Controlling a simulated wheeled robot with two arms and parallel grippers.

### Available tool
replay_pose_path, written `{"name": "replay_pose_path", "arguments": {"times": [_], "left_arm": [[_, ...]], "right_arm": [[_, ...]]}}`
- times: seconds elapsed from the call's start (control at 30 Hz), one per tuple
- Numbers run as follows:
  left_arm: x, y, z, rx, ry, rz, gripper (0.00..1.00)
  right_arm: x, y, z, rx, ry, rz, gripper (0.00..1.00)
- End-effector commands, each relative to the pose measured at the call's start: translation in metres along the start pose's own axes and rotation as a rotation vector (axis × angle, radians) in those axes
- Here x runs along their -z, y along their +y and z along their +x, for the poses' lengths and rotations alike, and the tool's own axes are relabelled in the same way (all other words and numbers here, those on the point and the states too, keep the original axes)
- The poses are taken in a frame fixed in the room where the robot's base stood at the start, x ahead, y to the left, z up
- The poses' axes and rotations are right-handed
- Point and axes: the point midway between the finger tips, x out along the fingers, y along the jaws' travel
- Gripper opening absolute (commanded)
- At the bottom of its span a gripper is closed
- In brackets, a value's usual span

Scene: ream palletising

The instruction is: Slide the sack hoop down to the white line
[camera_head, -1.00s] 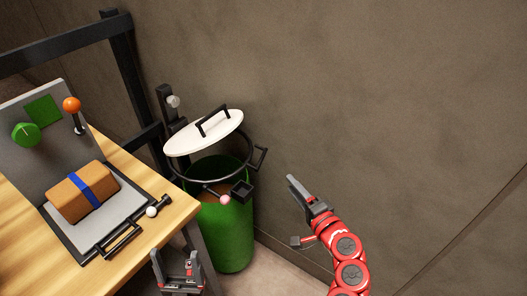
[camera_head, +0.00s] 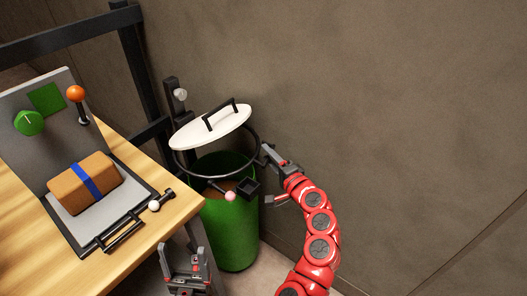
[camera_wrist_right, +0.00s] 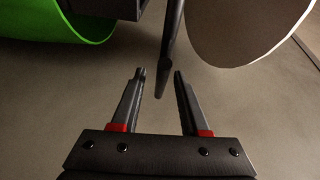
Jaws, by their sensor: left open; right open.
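The sack hoop (camera_head: 212,177) is a dark ring at the mouth of a green bin or sack (camera_head: 236,232), below a tilted white lid (camera_head: 208,128). My right gripper (camera_head: 268,156) is open at the hoop's right side, where a handle sticks out. In the right wrist view, a dark bar (camera_wrist_right: 170,45) reaches down between the two open fingertips (camera_wrist_right: 159,76), without visible contact. My left gripper (camera_head: 185,258) is open and empty by the table's front right corner, below the hoop.
A wooden table (camera_head: 185,205) stands at left with an orange block (camera_head: 84,183) on a tray, a green knob (camera_head: 29,123) and an orange-topped lever (camera_head: 76,94). A dark post (camera_head: 172,95) stands behind the bin. A brown wall closes the back; the right side is free.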

Motion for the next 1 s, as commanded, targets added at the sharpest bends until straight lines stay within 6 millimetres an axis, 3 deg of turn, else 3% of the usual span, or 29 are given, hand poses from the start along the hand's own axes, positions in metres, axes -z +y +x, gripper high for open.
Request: {"name": "replay_pose_path", "arguments": {"times": [0.1, 0.3, 0.63, 0.67, 0.9, 1.0], "left_arm": [[0.000, 0.000, -0.002, 0.000, 0.000, 0.000, 0.77], [-0.001, 0.000, -0.003, 0.000, 0.000, 0.000, 0.77], [-0.001, 0.000, -0.003, 0.000, 0.000, 0.000, 0.77], [-0.001, 0.000, -0.003, 0.000, 0.000, 0.000, 0.77], [-0.001, 0.000, -0.003, 0.000, 0.000, 0.000, 0.77], [-0.001, 0.000, -0.003, 0.000, 0.000, 0.000, 0.77]], "right_arm": [[0.000, -0.001, 0.017, 0.002, -0.002, -0.002, 0.45], [0.001, 0.000, 0.031, 0.000, 0.001, 0.000, 0.45], [0.001, 0.000, 0.034, 0.000, 0.003, 0.000, 0.45], [0.001, 0.000, 0.034, 0.000, 0.002, 0.000, 0.43], [0.001, 0.000, 0.034, 0.000, 0.002, -0.001, 0.00], [0.001, 0.000, 0.034, 0.000, 0.002, -0.001, 0.00]]}}
